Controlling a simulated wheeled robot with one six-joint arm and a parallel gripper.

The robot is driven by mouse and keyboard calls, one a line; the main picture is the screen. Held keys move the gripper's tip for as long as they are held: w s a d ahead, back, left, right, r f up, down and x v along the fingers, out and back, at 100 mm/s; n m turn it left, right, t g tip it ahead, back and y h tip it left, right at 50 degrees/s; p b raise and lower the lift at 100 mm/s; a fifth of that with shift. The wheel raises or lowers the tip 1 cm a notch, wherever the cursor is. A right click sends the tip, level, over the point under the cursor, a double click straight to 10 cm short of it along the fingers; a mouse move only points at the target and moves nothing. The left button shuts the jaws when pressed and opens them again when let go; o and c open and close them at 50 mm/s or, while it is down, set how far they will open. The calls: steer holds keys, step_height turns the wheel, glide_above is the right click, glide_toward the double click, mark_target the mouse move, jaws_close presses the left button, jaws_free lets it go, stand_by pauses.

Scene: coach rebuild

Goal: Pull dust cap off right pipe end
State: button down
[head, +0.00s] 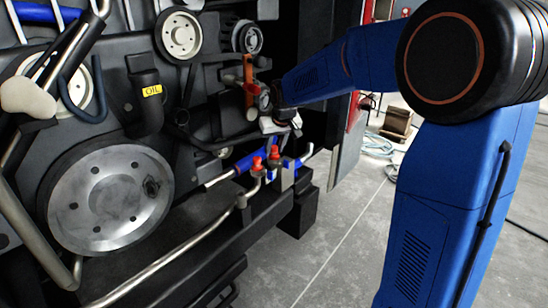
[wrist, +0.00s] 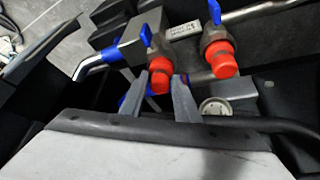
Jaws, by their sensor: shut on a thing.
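Two red dust caps sit on pipe ends with blue valve handles. In the head view the right cap (head: 275,152) is beside the arm's end, and the left cap (head: 258,163) is a little nearer. In the wrist view the order is reversed. There my gripper (wrist: 161,80) has its two grey fingers on either side of the right pipe's red cap (wrist: 158,68) and is shut on it. The cap still lines up with its valve body (wrist: 154,40); whether it is seated or slightly off cannot be told. The other red cap (wrist: 221,60) is free of the fingers.
A blue valve handle (wrist: 215,12) stands close to the free cap. A round gauge (wrist: 215,107) and a dark hose (wrist: 265,123) lie near the fingers. The engine's large pulley (head: 110,198) is at left. Open concrete floor (head: 345,230) lies at right.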

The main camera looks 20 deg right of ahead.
steer(key=shift+r, duration=1.75)
